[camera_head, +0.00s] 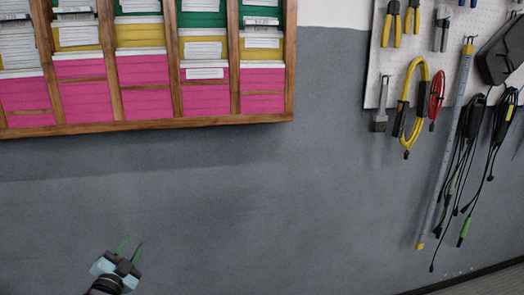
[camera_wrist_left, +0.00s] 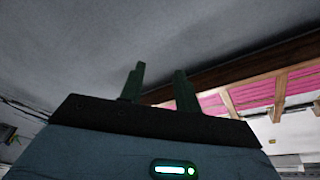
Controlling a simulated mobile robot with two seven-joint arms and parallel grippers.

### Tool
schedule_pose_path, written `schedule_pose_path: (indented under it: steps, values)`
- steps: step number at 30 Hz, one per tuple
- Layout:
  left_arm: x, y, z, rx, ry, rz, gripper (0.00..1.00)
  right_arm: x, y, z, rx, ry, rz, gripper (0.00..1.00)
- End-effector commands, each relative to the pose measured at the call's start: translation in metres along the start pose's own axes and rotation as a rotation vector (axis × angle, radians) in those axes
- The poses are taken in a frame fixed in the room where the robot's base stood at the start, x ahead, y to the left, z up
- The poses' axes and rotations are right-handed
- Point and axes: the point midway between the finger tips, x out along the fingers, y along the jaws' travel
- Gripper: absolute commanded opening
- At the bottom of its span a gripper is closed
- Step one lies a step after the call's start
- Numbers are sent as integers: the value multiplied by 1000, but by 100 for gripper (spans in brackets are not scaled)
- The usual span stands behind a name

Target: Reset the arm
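My left gripper (camera_head: 130,246) is at the bottom left of the head view, in front of the bare grey wall. Its two green fingers stand up from the gripper body. In the left wrist view the fingers of the gripper (camera_wrist_left: 158,78) are apart, with nothing between them. My right arm and gripper are in neither view.
A wooden wall rack (camera_head: 150,125) with pink, yellow and green compartments and papers hangs at the upper left. A white pegboard (camera_head: 400,60) at the upper right carries pliers, a yellow cable coil (camera_head: 411,100) and black leads. The grey wall between them is clear.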

Motion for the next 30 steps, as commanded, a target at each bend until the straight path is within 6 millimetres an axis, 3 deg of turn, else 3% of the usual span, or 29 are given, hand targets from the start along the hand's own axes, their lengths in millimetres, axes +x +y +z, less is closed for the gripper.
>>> schedule_pose_path:
  steps: [3,11,17,23,30]
  values:
    - [-2,11,25,-184,-139,46,33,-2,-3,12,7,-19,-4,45]
    - [-16,35,66,-506,-401,95,33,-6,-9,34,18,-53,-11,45]
    - [-66,92,74,-521,-434,170,33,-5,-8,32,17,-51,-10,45]
    - [-133,152,77,-550,-482,256,33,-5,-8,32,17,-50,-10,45]
    - [-259,227,67,-621,-575,384,33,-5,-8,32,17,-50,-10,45]
